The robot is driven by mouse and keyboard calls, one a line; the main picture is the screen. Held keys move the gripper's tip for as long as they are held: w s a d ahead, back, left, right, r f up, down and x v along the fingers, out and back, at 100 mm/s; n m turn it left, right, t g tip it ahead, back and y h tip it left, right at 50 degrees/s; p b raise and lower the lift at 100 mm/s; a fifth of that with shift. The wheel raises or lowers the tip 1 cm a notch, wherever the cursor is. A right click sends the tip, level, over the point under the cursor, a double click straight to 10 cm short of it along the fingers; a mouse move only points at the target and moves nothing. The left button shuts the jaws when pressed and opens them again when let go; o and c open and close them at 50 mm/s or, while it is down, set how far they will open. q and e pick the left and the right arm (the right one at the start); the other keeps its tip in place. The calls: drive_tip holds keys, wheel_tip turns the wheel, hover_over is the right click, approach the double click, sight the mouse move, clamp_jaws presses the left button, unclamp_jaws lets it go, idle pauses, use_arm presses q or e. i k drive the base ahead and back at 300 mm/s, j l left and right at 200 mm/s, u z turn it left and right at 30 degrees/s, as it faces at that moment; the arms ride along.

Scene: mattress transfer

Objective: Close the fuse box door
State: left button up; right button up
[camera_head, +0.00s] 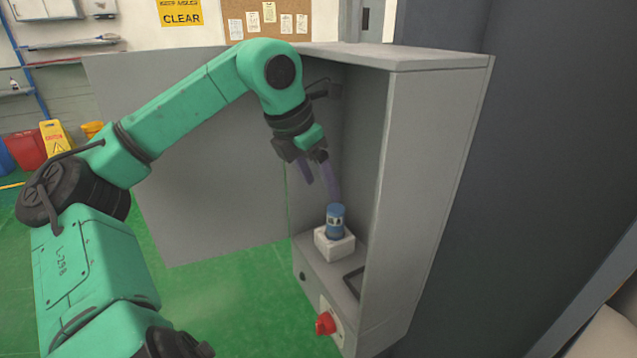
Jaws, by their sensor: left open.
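The grey fuse box (425,160) stands upright at the centre right. Its grey door (205,190) is swung wide open to the left, behind my left arm. Inside the box, a blue cylindrical fuse (336,221) stands upright on a white block (333,246). My left gripper (322,190) is open at the box's opening, just above the blue fuse, with its fingers pointing down. No gap or contact between the fingertips and the fuse can be told clearly. My right gripper is not in view.
A red knob (325,323) sticks out from the box's lower front. A dark wall panel (530,150) stands close on the right. Green floor (215,300) is clear below the door. A yellow caution sign (55,138) and a red bin (25,150) are at the far left.

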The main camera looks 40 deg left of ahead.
sight(219, 190)
drive_tip(key=k+l, duration=0.1)
drive_tip(key=k, duration=0.9)
